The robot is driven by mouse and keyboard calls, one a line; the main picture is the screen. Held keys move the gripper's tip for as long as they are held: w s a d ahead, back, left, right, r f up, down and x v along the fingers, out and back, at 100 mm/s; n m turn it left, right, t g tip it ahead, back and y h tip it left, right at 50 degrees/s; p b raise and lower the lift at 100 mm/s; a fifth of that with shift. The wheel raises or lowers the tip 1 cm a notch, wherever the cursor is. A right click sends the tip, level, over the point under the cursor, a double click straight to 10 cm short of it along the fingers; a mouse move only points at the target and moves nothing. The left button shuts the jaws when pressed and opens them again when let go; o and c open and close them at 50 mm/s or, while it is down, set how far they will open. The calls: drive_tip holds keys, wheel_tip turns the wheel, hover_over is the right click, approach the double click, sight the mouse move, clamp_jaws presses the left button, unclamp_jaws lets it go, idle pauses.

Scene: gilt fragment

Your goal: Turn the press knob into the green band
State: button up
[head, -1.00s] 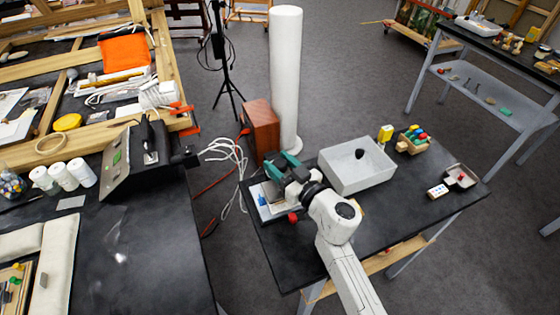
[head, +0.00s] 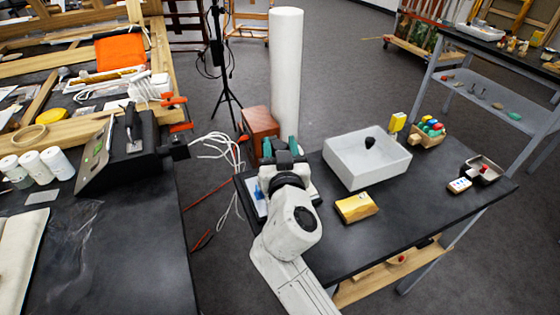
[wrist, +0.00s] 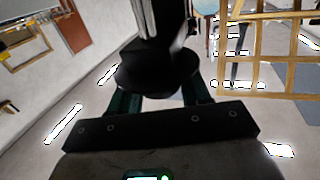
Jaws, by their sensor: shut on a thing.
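In the wrist view a dark round knob (wrist: 155,70) with a metallic shaft above it sits between the dark green fingers of my gripper (wrist: 160,93). It looks like the press knob, and my gripper is shut on it. In the head view my gripper (head: 283,160) is at the far left corner of the dark table, over a white plate (head: 262,207) with a small blue thing. Teal parts show there; I cannot tell press from fingers. My wrist hides most of the press. The green band and any pointer cannot be made out.
A white bin (head: 367,172) holding a black lump stands right of my arm, with a gold block (head: 357,207) in front. A wooden rack of coloured pieces (head: 429,136) and a small tray (head: 482,172) are farther right. A wooden box (head: 259,124) and white column (head: 285,75) stand behind.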

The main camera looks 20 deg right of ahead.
drive_tip(key=shift+r+m+h+b, duration=0.1)
drive_tip(key=shift+m+h+b, duration=0.45)
drive_tip(key=shift+b, duration=0.25)
drive_tip(key=o, duration=0.9)
drive_tip(key=shift+o, duration=0.2)
drive_tip(key=b+v, duration=0.1)
drive_tip(key=v, duration=1)
drive_tip(key=shift+b, duration=0.35)
drive_tip(key=shift+a, duration=0.1)
